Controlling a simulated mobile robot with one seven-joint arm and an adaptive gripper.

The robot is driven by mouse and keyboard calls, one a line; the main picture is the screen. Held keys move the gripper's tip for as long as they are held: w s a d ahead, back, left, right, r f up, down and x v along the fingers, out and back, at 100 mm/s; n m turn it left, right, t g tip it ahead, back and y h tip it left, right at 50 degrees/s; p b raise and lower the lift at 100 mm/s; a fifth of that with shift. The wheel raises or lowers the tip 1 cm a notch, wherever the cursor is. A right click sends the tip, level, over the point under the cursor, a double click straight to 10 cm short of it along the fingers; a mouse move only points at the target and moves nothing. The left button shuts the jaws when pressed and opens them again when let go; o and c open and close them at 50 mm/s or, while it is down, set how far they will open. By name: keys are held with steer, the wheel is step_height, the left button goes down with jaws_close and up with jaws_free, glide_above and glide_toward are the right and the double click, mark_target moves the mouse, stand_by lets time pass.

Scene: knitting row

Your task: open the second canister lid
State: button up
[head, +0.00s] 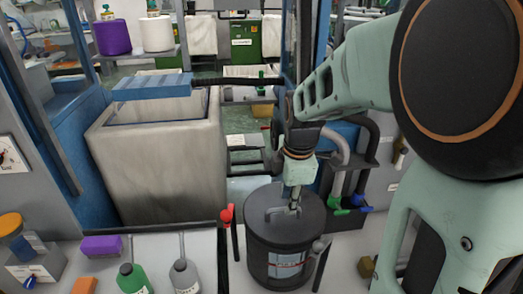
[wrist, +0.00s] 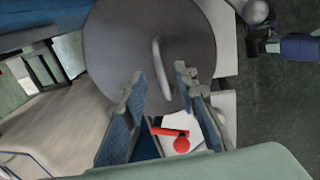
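A dark grey round canister (head: 272,262) with a label on its front stands right of centre in the head view. Its lid (head: 263,201) is on and has a bar handle (head: 275,214). The wrist view shows the lid (wrist: 120,35) from above, with the handle (wrist: 160,66) crossing it. My gripper (head: 295,208) points down over the lid, close to the handle. In the wrist view my gripper (wrist: 159,78) is open, with its fingers on either side of the handle's near end. I see no clear contact. Only one such canister shows.
A red-handled part (head: 227,215) is left of the canister; it also shows between my fingers (wrist: 181,145). A grey lever (head: 320,250) is at its right. Green (head: 132,279) and grey (head: 185,277) bottles stand front left. A large beige bin (head: 155,160) is behind.

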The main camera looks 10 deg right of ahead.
steer(key=shift+w+f, duration=0.15)
steer(key=shift+f, duration=0.5)
steer(key=shift+w+f, duration=0.15)
steer(key=shift+f, duration=0.45)
jaws_close()
